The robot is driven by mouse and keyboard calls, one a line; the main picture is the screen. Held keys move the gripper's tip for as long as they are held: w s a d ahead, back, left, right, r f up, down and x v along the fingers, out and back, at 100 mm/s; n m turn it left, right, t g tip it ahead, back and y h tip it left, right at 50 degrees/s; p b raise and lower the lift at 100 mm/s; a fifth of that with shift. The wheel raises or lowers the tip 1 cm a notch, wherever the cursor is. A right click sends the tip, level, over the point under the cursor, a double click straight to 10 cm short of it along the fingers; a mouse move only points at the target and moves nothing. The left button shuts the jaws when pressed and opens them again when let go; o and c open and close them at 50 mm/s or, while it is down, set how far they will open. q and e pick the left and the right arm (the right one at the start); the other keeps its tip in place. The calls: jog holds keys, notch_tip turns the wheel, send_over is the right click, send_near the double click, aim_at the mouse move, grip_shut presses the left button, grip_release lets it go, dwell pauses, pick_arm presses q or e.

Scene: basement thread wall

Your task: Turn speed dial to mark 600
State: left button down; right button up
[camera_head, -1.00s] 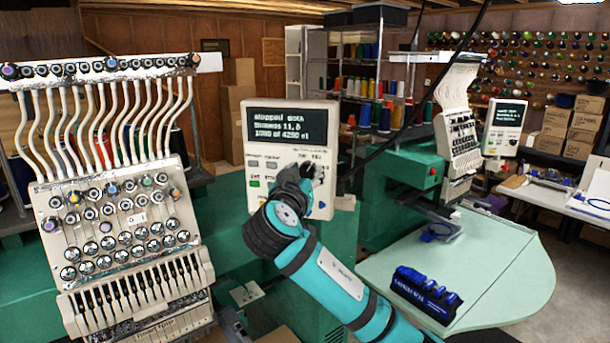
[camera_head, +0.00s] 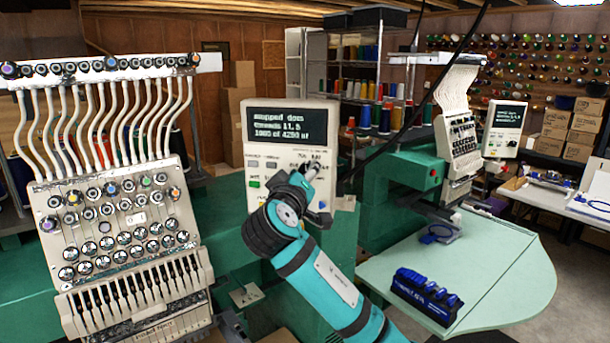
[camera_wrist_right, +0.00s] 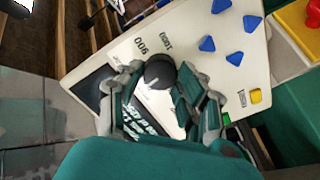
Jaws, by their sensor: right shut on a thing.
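The white control panel (camera_head: 290,150) with a dark text screen stands on the green machine in the head view. My right gripper (camera_head: 312,174) is at its lower right face. In the wrist view the black round speed dial (camera_wrist_right: 160,72) sits between the fingers of my right gripper (camera_wrist_right: 158,85), which is shut on it. A pale pointer line shows on the dial. Printed numbers stand beside it, small and turned; I cannot tell which mark the pointer meets. In the head view the gripper mostly hides the dial. My left gripper is not in view.
Blue triangular buttons (camera_wrist_right: 207,44) and a yellow button (camera_wrist_right: 256,96) are on the panel near the dial. A multi-needle embroidery head (camera_head: 125,225) stands at left. A pale green table (camera_head: 500,270) with a blue rack (camera_head: 425,295) is at right.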

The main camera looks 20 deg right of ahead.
jog(key=shift+f+n+p, duration=0.15)
jog(key=shift+n+p, duration=0.15)
jog(key=shift+n, duration=7)
jog(key=o, duration=1.2)
jog(key=shift+a, duration=0.1)
jog(key=shift+c, duration=0.2)
jog(key=v, duration=1.2)
